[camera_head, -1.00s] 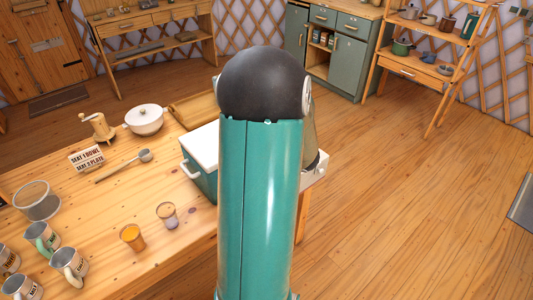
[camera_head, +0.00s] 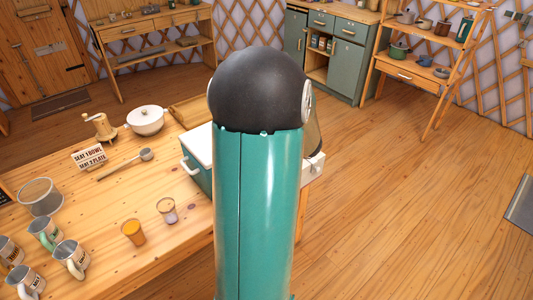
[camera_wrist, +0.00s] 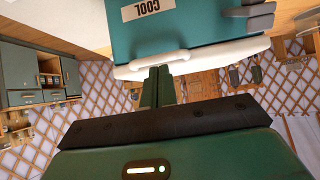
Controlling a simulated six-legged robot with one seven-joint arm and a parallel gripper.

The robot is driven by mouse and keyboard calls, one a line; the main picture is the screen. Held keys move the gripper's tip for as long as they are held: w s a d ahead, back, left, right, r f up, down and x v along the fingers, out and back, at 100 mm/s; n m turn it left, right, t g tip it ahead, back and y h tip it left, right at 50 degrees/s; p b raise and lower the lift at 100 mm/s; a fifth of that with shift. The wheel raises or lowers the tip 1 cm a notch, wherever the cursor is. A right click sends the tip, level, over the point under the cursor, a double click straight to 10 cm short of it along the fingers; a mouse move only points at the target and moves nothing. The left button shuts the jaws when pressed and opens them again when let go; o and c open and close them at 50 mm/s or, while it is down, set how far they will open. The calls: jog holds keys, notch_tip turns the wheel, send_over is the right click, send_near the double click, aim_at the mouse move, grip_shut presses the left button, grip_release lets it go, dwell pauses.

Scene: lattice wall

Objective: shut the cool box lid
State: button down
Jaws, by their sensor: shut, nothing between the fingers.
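The teal cool box (camera_head: 197,176) stands on the wooden table, mostly hidden behind my arm in the head view. Its white lid (camera_head: 199,147) looks flat on top there. In the wrist view the box (camera_wrist: 190,25) appears upside down with a "COOL" label, and the white lid (camera_wrist: 220,53) runs along its rim. I cannot tell whether a small gap is left. My gripper (camera_wrist: 158,72) is shut and empty, its fingertips at the lid's white front handle (camera_wrist: 158,60). Contact is unclear. The head view hides my gripper behind my arm.
Shelves and cabinets stand behind.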

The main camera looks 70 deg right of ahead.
jog(key=s+a+f, duration=0.4)
jog(key=s, duration=0.3)
jog(key=shift+s+f, duration=0.25)
jog(key=shift+f, duration=0.15)
jog(key=shift+a, duration=0.1)
jog(key=w+a+r+n+y, duration=0.2)
jog(key=w+a+r+y, duration=0.25)
jog(key=w+a, duration=0.55)
jog(key=w+a+r+n+y, duration=0.25)
jog(key=w+a+r, duration=0.25)
jog(key=w+a, duration=0.45)
jog(key=s+a+r+g, duration=0.1)
jog(key=a+r, duration=0.2)
jog(key=a, duration=0.6)
jog(key=s+a+r+n+g+h, duration=0.1)
jog(key=a+r, duration=0.2)
jog(key=a, duration=0.6)
jog(key=s+a+r+g, duration=0.1)
jog(key=a+r, duration=0.2)
jog(key=a, duration=0.6)
jog(key=shift+a+r+h, duration=0.25)
jog(key=shift+r+h, duration=0.05)
jog(key=shift+r, duration=0.1)
